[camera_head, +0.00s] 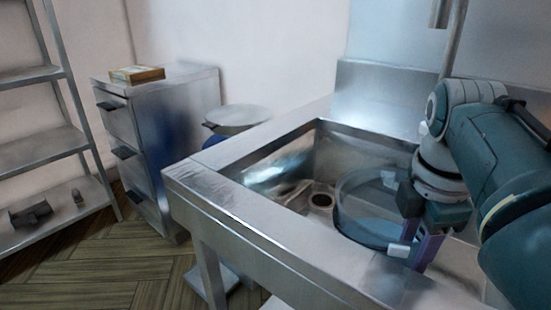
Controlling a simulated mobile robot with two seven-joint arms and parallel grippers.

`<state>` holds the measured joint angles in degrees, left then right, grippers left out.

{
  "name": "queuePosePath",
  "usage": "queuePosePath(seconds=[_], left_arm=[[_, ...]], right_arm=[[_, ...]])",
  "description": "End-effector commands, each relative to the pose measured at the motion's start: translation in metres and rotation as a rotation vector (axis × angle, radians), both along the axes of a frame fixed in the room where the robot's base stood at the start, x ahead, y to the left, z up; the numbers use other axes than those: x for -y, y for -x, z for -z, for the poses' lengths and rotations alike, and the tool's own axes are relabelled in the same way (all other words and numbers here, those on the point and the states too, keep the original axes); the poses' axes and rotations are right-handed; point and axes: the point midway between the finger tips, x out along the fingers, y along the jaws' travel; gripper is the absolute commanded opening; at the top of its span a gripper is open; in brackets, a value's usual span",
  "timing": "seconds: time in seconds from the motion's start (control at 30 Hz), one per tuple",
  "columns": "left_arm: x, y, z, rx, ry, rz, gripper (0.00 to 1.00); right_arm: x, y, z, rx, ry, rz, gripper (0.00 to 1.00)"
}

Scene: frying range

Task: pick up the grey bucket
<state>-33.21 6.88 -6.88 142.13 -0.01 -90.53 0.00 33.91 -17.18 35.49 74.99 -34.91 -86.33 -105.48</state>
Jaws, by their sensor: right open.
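A round, dark-rimmed grey vessel, which I take to be the grey bucket (360,222), is at the right side of the metal sink basin. Its inside looks bluish and its right side is partly hidden by my gripper. My right gripper (393,214) comes in from the right and is at the right edge of the bucket. Its two pale fingertips are apart, one at the far side and one at the near side of the rim's right part. I cannot tell whether they touch it. My left gripper is not in view.
The sink's wide metal rim (215,181) surrounds the basin, with a drain (321,200) left of the bucket. A purple piece (429,250) shows by my gripper. A drawer cabinet (182,130), a round-topped bin (240,116) and a shelf rack (45,147) stand left.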

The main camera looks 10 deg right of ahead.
Motion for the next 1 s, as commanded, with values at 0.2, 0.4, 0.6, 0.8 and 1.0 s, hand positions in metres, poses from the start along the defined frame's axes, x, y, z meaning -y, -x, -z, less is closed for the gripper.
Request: queuePosePath(seconds=[0.2, 0.4, 0.6, 0.8, 1.0], left_arm=[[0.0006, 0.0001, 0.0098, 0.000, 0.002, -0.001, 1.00], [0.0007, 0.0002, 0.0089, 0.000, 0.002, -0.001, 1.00], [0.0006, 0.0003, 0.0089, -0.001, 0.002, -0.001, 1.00], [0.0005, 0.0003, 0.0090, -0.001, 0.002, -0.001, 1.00], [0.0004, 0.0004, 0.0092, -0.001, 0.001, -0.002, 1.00]], right_arm=[[0.0024, -0.0026, 0.0198, 0.002, 0.000, 0.000, 0.45], [0.0025, -0.0026, 0.0190, 0.002, 0.000, 0.001, 0.44], [0.0023, -0.0025, 0.0189, 0.002, 0.000, 0.001, 0.22], [0.0022, -0.0026, 0.0189, 0.002, 0.000, 0.000, 0.00], [0.0022, -0.0025, 0.0190, 0.002, 0.000, 0.000, 0.00]])
